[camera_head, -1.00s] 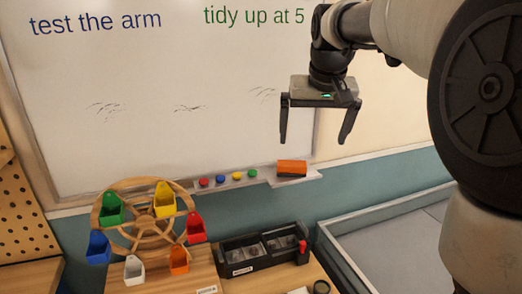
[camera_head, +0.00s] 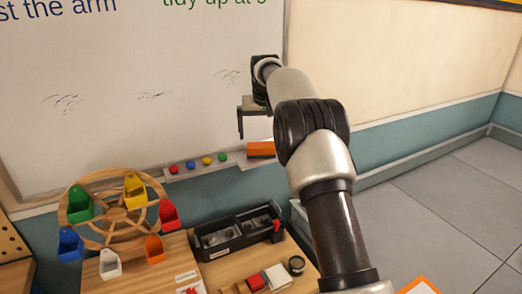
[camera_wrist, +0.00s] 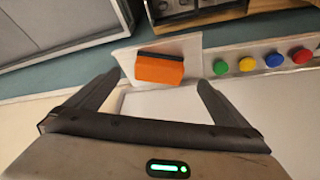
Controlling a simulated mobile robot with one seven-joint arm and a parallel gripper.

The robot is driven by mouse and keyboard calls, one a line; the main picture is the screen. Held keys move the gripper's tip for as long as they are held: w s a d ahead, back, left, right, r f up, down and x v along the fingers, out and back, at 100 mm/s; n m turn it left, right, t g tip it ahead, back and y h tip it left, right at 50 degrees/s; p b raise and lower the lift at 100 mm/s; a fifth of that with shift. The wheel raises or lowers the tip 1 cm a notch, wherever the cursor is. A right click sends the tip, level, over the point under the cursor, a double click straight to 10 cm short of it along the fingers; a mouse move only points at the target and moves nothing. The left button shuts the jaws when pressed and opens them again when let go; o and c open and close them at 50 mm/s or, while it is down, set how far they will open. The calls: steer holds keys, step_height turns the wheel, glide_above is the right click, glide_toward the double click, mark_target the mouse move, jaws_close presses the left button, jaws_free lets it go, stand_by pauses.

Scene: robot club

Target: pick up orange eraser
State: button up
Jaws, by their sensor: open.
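The orange eraser (camera_head: 261,149) rests on the whiteboard's ledge, near its right end, and is partly hidden by my arm in the head view. In the wrist view the eraser (camera_wrist: 160,66) shows its orange body and dark strip on the ledge, between and beyond my fingertips. My gripper (camera_wrist: 154,82) is open and empty, with a finger on each side of the eraser's outline and a gap before it. In the head view my gripper (camera_head: 243,128) is at the board, just above and left of the eraser, mostly hidden by the arm.
Several round magnets (camera_wrist: 247,64) sit on the ledge beside the eraser. The whiteboard (camera_head: 120,120) stands right behind. Below are a wooden wheel (camera_head: 118,212) with coloured buckets, a black organizer (camera_head: 232,238) and a red block (camera_head: 256,282) on a wooden table.

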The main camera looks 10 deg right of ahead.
mark_target(262, 147)
steer(key=p+x, duration=0.2)
steer(key=x, duration=0.7)
steer(key=shift+w+f, duration=0.25)
steer(key=shift+f, duration=0.05)
